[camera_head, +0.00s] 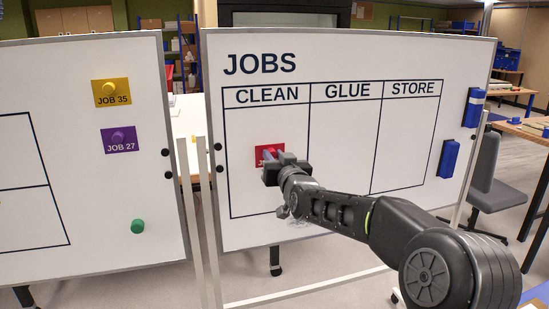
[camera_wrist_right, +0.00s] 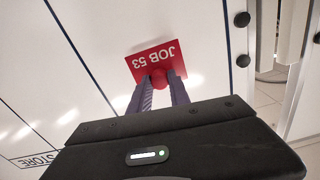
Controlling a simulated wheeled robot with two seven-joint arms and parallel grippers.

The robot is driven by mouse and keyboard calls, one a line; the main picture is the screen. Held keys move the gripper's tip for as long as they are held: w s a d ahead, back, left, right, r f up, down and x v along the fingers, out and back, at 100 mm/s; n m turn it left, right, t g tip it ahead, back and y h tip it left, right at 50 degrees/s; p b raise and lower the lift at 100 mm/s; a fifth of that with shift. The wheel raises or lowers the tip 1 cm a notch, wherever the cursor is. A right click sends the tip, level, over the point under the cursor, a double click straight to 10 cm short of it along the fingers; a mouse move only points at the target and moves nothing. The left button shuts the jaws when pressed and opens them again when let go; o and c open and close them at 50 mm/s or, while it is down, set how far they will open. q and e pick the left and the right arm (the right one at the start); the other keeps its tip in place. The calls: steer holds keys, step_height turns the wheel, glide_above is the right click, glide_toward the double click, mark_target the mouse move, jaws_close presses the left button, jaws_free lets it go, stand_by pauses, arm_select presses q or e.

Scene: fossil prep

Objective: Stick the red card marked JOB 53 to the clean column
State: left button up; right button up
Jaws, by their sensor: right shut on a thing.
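The red JOB 53 card (camera_head: 265,154) is at the CLEAN column (camera_head: 250,121) of the JOBS board (camera_head: 340,50), inside its lines. In the right wrist view the card (camera_wrist_right: 143,62) lies close along the board, slightly turned, with a red knob (camera_wrist_right: 162,77) on its face. My right gripper (camera_head: 274,162) is shut on that knob; its two fingers (camera_wrist_right: 158,93) also show in the right wrist view. The gripper hides much of the card in the head view. I cannot tell whether the card touches the board. My left gripper is not in view.
A second whiteboard (camera_head: 90,220) at the left holds a yellow JOB 35 card (camera_head: 110,99), a purple JOB 27 card (camera_head: 120,147) and a green magnet (camera_head: 138,226). Two blue blocks (camera_head: 448,158) sit on the JOBS board's right edge. The GLUE and STORE columns look empty.

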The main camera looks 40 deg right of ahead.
steer(key=shift+w+d, duration=0.2)
steer(key=shift+w, duration=0.45)
stand_by(0.3)
steer(key=o, duration=1)
steer(key=b+v, duration=0.5)
steer(key=v, duration=0.2)
steer(key=shift+b, duration=0.3)
